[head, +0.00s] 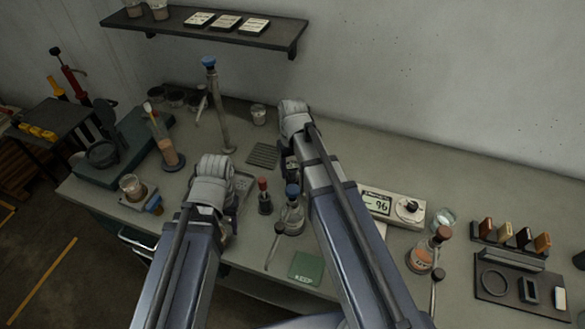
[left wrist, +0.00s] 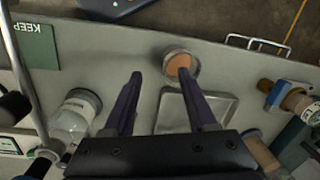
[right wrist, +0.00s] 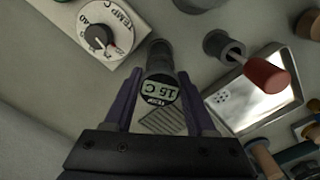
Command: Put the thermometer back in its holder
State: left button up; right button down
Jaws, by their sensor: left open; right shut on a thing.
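A red-handled tool (head: 263,185) stands in a dark cup beside a blue-capped flask (head: 292,217). A dial unit (head: 378,202) stands right. A green KEEP mat (head: 307,267) lies in front.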

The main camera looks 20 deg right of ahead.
jog(key=shift+c, duration=0.7)
grip_release()
jog(key=shift+r, duration=0.1)
notch_tip(320, 180, up, 8)
jog(key=p, duration=0.8)
jog(key=shift+a+f, duration=0.1)
jog(key=shift+f, duration=0.15)
